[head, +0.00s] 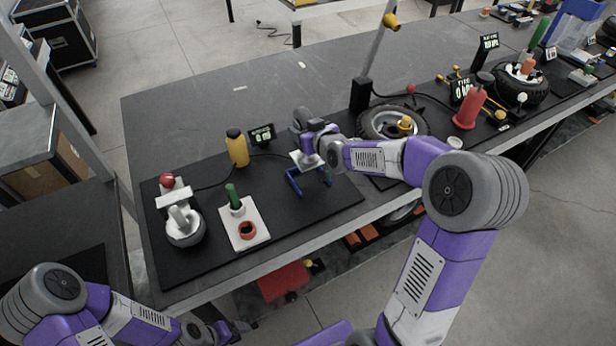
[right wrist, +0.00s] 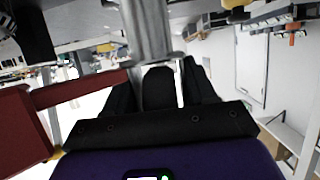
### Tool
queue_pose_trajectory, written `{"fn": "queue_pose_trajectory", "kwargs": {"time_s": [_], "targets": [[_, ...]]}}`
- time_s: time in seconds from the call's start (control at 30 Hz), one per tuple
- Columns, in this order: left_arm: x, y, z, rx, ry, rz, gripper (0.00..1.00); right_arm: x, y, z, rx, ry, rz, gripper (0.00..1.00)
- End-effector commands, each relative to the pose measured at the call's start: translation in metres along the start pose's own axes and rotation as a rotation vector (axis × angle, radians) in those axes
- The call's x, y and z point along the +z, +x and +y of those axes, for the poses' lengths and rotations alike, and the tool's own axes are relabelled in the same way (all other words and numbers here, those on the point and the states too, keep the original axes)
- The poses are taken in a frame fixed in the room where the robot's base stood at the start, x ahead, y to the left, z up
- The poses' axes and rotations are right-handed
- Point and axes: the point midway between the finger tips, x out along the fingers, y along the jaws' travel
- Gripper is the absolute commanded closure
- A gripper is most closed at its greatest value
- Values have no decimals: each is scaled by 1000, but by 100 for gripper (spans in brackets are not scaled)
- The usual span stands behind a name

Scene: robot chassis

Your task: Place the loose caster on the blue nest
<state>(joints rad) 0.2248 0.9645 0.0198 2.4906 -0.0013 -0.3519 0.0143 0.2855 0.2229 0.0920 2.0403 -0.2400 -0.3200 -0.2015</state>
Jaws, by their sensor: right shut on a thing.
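The blue nest (head: 294,181) is a low blue frame on the black mat, right of the middle. My right gripper (head: 309,153) is directly over it, partly hidden by my own wrist and forearm. A pale flat plate, which looks like part of the caster (head: 300,159), shows just above the blue frame. I cannot tell whether it touches the frame. In the right wrist view the black fingers (right wrist: 160,85) close around a part below a grey metal cylinder. My left gripper (head: 232,330) is low at the picture's bottom, away from the mat, too small to read.
Left on the mat stand a grey wheel-like part with a white top (head: 185,228), a red button (head: 167,180) and a white plate (head: 255,236) with a green handle and orange ring. A yellow bottle (head: 237,149) and small display (head: 262,135) stand behind. A tyre (head: 378,122) lies right.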

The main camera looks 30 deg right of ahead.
Motion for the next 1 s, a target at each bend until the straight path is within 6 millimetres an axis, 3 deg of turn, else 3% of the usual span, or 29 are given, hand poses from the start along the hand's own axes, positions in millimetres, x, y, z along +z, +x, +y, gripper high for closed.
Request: {"fn": "queue_pose_trajectory", "kwargs": {"time_s": [0.23,0.47,0.7,1.0], "targets": [[-1,14,-5,0,0,0,11,42,17,1,1,1,-2,96],[-1,19,-7,0,0,0,11,58,24,1,1,0,2,96],[-1,28,-11,0,0,0,11,88,36,1,1,1,-1,96],[-1,28,-11,0,0,0,11,89,37,1,2,0,3,96]]}}
